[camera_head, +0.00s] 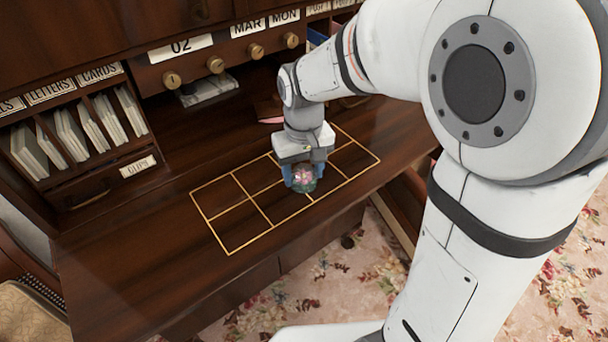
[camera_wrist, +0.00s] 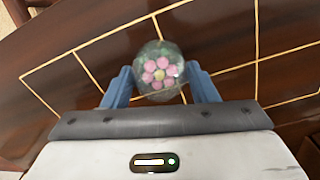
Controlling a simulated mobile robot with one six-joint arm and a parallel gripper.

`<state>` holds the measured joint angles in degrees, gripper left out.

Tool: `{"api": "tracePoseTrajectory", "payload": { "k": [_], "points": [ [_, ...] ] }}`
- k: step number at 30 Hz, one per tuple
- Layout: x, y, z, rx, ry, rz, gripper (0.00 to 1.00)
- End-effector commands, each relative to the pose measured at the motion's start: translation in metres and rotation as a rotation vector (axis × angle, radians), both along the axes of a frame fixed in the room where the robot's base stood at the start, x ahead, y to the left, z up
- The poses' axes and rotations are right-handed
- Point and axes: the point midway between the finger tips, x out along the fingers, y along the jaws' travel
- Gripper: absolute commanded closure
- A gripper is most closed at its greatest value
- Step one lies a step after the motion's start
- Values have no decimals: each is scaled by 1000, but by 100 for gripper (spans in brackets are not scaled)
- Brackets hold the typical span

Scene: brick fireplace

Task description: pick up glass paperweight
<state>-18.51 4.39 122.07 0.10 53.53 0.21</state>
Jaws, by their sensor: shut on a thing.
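The glass paperweight (camera_head: 304,179) is a clear ball with a pink flower and green inside. It sits between the blue fingers of my gripper (camera_head: 301,182), over the gold-lined grid on the desk. In the wrist view the paperweight (camera_wrist: 158,70) shows its pink flower with a yellow centre, and the two fingers of my gripper (camera_wrist: 160,88) press against its left and right sides. My gripper is shut on it. I cannot tell whether the paperweight touches the desk top or is slightly above it.
The dark wooden desk (camera_head: 130,262) has a gold grid, with its left cells empty. Letter pigeonholes (camera_head: 75,135) stand at the back left. Drawers with brass knobs (camera_head: 215,65) and date cards are behind. A grey-white item (camera_head: 208,90) lies beneath them. Floral carpet (camera_head: 350,275) lies below the front edge.

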Motion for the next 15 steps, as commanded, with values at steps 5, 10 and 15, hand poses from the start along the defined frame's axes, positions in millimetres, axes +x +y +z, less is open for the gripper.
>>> {"api": "tracePoseTrajectory", "payload": {
  "k": [5,10,15],
  "points": [
    [1,0,5,1,-2,-1,79],
    [1,-1,31,2,-6,-2,79],
    [1,-1,66,2,-6,-2,79]
  ]
}}
